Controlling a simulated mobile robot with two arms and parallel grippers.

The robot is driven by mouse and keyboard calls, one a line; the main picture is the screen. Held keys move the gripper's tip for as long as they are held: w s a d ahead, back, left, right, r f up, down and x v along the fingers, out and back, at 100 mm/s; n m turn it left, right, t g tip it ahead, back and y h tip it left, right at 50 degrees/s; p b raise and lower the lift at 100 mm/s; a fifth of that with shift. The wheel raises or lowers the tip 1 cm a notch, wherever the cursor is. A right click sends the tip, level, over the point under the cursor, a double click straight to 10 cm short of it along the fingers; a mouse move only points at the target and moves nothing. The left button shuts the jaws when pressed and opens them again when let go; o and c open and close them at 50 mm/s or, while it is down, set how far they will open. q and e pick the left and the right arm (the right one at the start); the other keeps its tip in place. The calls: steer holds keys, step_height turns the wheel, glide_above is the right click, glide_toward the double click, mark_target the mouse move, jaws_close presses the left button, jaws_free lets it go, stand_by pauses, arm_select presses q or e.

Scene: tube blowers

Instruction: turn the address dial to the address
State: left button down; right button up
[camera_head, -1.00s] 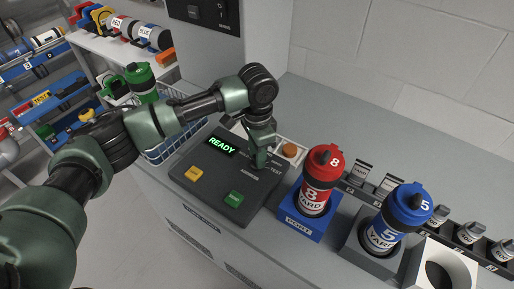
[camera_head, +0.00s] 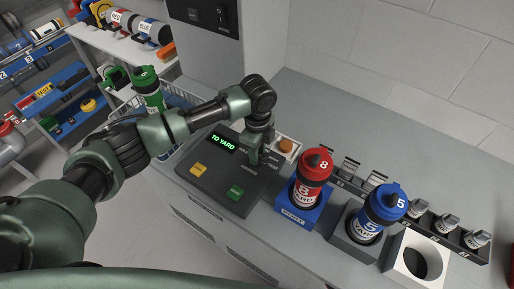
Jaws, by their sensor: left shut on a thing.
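The dark control panel (camera_head: 208,186) sits on the grey counter. Its small screen (camera_head: 223,142) reads "TO YARD" in green. My left gripper (camera_head: 256,161) reaches down onto the panel just right of the screen. It is shut on the address dial, which its fingers hide almost wholly. A yellow button (camera_head: 198,169) and a green button (camera_head: 235,193) lie on the panel's near part. My right gripper is not in view.
A red canister marked 8 (camera_head: 307,188) stands upright in a blue holder right of the panel. A blue canister marked 5 (camera_head: 376,219) stands in a grey holder. An orange button (camera_head: 286,145) is close behind my gripper.

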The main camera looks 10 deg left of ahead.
arm_select(q)
steer(key=m+p, duration=0.1)
steer(key=m, duration=0.2)
steer(key=shift+d+r+m, duration=0.1)
steer(key=shift+r+m, duration=0.05)
steer(key=shift+m, duration=0.25)
steer(key=shift+s+m, duration=0.1)
steer(key=shift+m, duration=1.8)
steer(key=c, duration=1.1)
jaws_free()
steer(key=shift+r, duration=0.3)
step_height(320, 180, up, 7)
steer(key=shift+r+b, duration=0.1)
steer(key=shift+b, duration=0.7)
